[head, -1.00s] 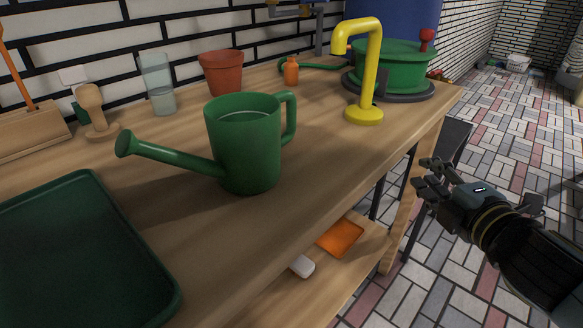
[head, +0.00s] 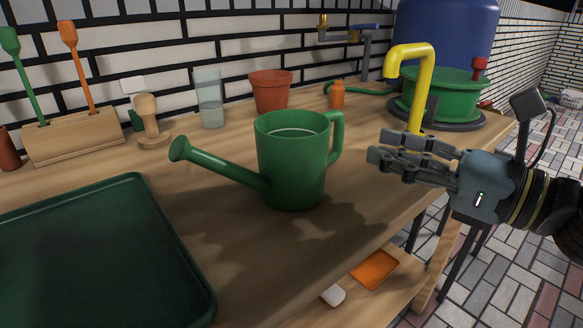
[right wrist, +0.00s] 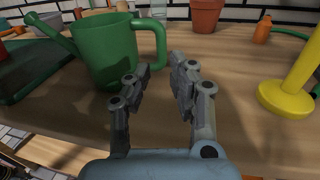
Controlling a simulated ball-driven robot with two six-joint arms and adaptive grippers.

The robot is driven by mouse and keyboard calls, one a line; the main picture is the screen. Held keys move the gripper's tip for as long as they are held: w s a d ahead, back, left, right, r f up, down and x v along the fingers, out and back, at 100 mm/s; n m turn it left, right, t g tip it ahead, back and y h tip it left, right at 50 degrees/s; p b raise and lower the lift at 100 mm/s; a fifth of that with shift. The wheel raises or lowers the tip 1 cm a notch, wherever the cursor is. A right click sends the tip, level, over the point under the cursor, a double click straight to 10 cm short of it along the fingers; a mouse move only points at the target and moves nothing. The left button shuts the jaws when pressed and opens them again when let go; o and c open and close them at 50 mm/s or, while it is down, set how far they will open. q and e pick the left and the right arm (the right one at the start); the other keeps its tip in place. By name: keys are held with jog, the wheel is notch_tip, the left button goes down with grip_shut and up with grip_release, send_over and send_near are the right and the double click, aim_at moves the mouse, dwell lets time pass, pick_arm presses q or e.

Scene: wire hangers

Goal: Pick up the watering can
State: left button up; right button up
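The green watering can (head: 290,165) stands upright on the wooden bench, its spout to the left and its handle to the right. It also shows in the right wrist view (right wrist: 104,50), ahead and to the left, with the handle nearest. My right gripper (head: 372,152) is just right of the handle and apart from it, over the bench's front part. In the right wrist view its two fingers (right wrist: 158,82) are spread with nothing between them. My left gripper is in neither view.
A yellow tap (head: 426,80) stands close behind my right gripper. A dark green tray (head: 90,265) lies at front left. The wooden bench (head: 345,225) is bare before the can.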

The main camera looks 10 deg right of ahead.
aim_at(342, 137)
jog(key=x, duration=0.8)
grip_shut()
jog(key=shift+r, duration=0.1)
